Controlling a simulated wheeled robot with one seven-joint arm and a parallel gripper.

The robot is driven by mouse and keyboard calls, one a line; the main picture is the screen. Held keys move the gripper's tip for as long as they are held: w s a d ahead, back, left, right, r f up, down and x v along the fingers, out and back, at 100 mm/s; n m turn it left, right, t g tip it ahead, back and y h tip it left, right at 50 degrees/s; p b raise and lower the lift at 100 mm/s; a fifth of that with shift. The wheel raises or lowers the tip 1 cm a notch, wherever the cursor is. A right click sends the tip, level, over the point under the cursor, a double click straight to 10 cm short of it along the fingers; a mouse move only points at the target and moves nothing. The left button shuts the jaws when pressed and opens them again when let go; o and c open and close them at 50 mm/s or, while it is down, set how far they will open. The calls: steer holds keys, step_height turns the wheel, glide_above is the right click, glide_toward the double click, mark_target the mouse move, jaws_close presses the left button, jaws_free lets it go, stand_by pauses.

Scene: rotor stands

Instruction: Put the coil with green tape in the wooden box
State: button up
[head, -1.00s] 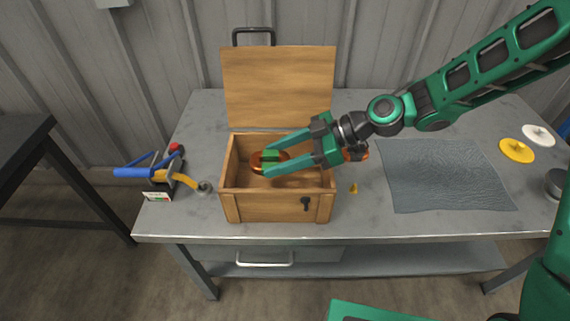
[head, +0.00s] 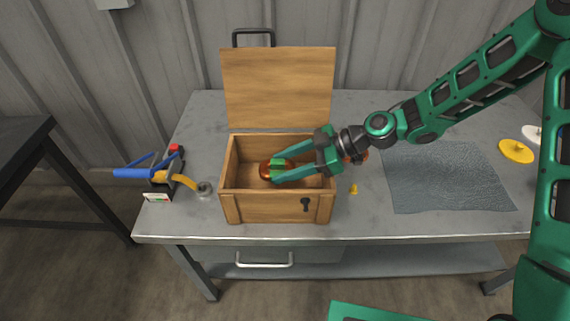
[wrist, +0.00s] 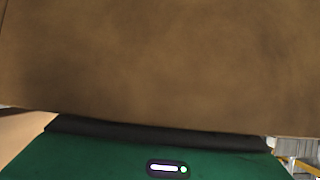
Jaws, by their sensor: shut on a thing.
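The wooden box (head: 262,208) stands on the table with its lid (head: 278,88) raised at the back. The copper coil with green tape (head: 267,172) is inside the box opening in the head view. My gripper (head: 276,170) reaches in over the box's right wall and is shut on the coil at its green-taped part. Whether the coil touches the box floor I cannot tell. The wrist view shows a brown wooden surface (wrist: 160,65) filling most of the picture; the coil and fingertips are hidden there.
Another copper-coloured thing (head: 361,156) sits right of the box, partly behind my arm. A small yellow piece (head: 353,188) lies near it. A grey mat (head: 445,178) and a yellow disc (head: 516,151) are at right. A blue-handled tool (head: 150,173) stands at left.

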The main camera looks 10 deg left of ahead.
steer(key=shift+f, duration=0.4)
steer(key=shift+f, duration=0.25)
steer(key=o, duration=1.3)
steer(key=shift+s+d+f, duration=0.1)
steer(key=shift+d+f, duration=0.05)
steer(key=shift+o, duration=0.2)
steer(key=shift+r, duration=0.35)
steer(key=v, duration=1.2)
steer(key=shift+r, duration=0.45)
